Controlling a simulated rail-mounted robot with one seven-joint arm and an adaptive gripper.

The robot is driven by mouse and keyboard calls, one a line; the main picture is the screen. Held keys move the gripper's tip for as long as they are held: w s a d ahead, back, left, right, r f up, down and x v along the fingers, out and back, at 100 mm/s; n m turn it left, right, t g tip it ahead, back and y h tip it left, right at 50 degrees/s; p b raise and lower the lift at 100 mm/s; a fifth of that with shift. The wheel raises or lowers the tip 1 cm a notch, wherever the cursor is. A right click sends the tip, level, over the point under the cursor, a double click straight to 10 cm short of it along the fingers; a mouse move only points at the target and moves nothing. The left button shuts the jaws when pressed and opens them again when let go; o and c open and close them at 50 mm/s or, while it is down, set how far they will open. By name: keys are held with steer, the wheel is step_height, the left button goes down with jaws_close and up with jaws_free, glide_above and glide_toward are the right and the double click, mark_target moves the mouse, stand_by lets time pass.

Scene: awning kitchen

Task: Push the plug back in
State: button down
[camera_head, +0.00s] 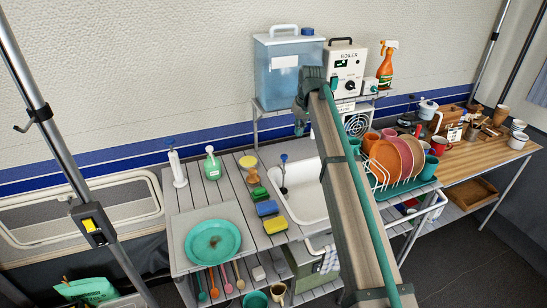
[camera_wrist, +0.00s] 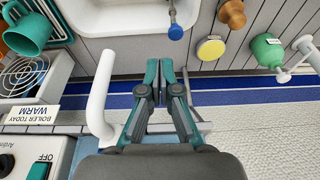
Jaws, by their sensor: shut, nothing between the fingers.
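No electrical plug can be made out clearly in either view. A small pale box with a teal spot (camera_head: 370,87) sits right of the boiler (camera_head: 345,66) on the raised shelf; I cannot tell if it is a socket. In the wrist view the boiler's front (camera_wrist: 25,160) shows at the lower left, with a teal part by the word OFF (camera_wrist: 40,171). My gripper (camera_wrist: 160,68) is shut and empty, with its fingertips together over the gap behind the sink. A blue-topped item (camera_wrist: 175,32) is beyond them at the sink.
A white curved bar (camera_wrist: 101,95) stands close left of my gripper. A blue water tank (camera_head: 288,72) and spray bottle (camera_head: 386,65) flank the boiler. A grey fan unit (camera_wrist: 30,78) is below. The dish rack (camera_head: 405,180) stands right of the sink (camera_head: 300,192).

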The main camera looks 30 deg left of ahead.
mark_target(286, 157)
steer(key=a+f+p, duration=0.1)
steer(key=f, duration=0.2)
steer(key=a+f+p, duration=0.2)
steer(key=f, duration=0.2)
steer(key=a+f+p, duration=0.1)
steer(key=a+f, duration=0.1)
steer(key=f, duration=0.1)
steer(key=shift+w+a+f, duration=0.2)
steer(key=shift+f+p, duration=0.4)
steer(key=shift+f, duration=0.3)
step_height(286, 157, down, 4)
steer(key=shift+f+b, duration=0.1)
steer(key=shift+b, duration=1)
